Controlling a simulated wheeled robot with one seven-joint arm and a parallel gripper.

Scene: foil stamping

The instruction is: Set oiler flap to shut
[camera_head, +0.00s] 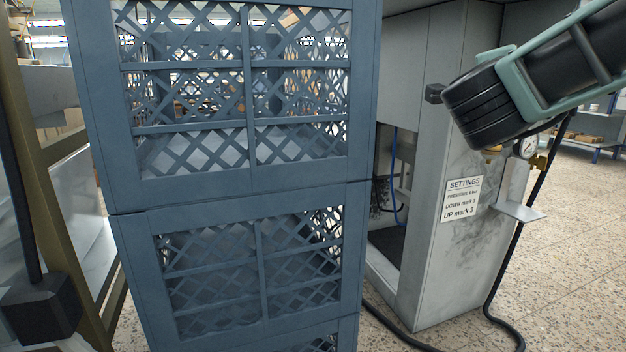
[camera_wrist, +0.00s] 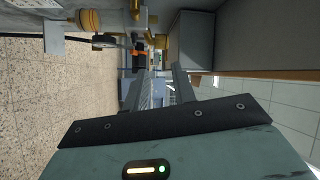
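My gripper (camera_wrist: 162,74) shows in the wrist view, its two grey fingers apart with a gap between them and nothing seen held. In the head view my arm crosses the upper right corner and its fingertips cannot be made out. Brass fittings (camera_wrist: 160,41) stand beyond the fingers in the wrist view. In the head view a round pressure gauge (camera_head: 529,146) and brass parts sit on the right side of the grey machine cabinet (camera_head: 440,270), partly behind my arm. I cannot pick out the oiler flap or tell its position.
Stacked blue lattice crates (camera_head: 235,195) fill the left and middle of the head view. A settings sign (camera_head: 461,199) is on the cabinet, with a small metal shelf (camera_head: 518,211) beside it. A black cable (camera_head: 491,300) runs to the floor. The speckled floor (camera_head: 575,250) at right is clear.

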